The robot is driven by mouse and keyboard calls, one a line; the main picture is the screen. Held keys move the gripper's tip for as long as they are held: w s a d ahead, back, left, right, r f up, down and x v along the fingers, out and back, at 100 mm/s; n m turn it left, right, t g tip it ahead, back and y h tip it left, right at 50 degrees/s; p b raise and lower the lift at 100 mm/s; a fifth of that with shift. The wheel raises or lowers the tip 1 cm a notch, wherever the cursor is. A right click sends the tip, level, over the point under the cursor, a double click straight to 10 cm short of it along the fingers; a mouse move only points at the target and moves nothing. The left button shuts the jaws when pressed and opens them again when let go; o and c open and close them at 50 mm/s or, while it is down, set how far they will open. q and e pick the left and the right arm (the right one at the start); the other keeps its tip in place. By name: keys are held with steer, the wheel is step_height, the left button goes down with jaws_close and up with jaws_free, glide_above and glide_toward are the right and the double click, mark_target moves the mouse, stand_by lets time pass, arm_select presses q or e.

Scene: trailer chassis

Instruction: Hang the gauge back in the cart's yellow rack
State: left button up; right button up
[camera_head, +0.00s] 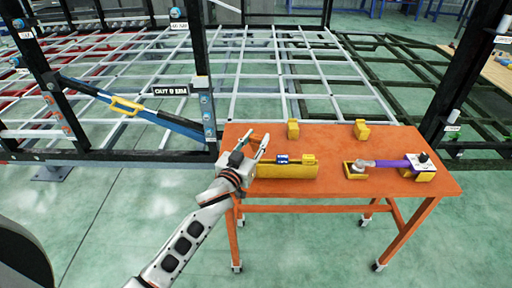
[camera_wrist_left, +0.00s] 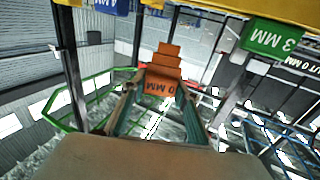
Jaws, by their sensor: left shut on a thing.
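My left gripper (camera_head: 262,143) is just left of the cart's yellow rack (camera_head: 287,171), above the orange cart's left end. In the left wrist view my left gripper (camera_wrist_left: 152,92) is shut on an orange stepped gauge (camera_wrist_left: 163,54) with an "MM" marking on its face. The rack fills the top edge of that view (camera_wrist_left: 225,8), with a green "3 MM" tag (camera_wrist_left: 272,38) and a blue "MM" tag (camera_wrist_left: 105,5) by it. The held gauge is hard to make out against the orange cart in the head view. My right gripper is not in view.
The orange cart top (camera_head: 330,188) also carries two small yellow blocks (camera_head: 293,128) at the back and a purple-handled tool (camera_head: 392,163) across yellow supports at the right. A black-framed trailer chassis with a metal grid (camera_head: 270,70) stands behind. The cart's front middle is clear.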

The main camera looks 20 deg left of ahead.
mark_target(256, 148)
arm_select(q)
steer(key=shift+f+b, duration=0.7)
steer(key=shift+f, duration=1.15)
steer(key=o, duration=1.3)
steer(key=shift+r+p, duration=0.45)
steer(key=shift+r, duration=0.15)
steer(key=s+a, duration=0.1)
steer(key=s, duration=1.1)
steer(key=s+f+m+g, duration=0.1)
steer(key=s+f+g, duration=0.2)
steer(key=s+f, duration=0.7)
steer(key=s+f+m+g, duration=0.2)
steer(key=s+f+g, duration=0.2)
steer(key=s+f, duration=0.6)
step_height(256, 148, down, 4)
steer(key=shift+d+f+h, duration=0.2)
steer(key=shift+d+h, duration=0.05)
steer(key=shift+h, duration=0.05)
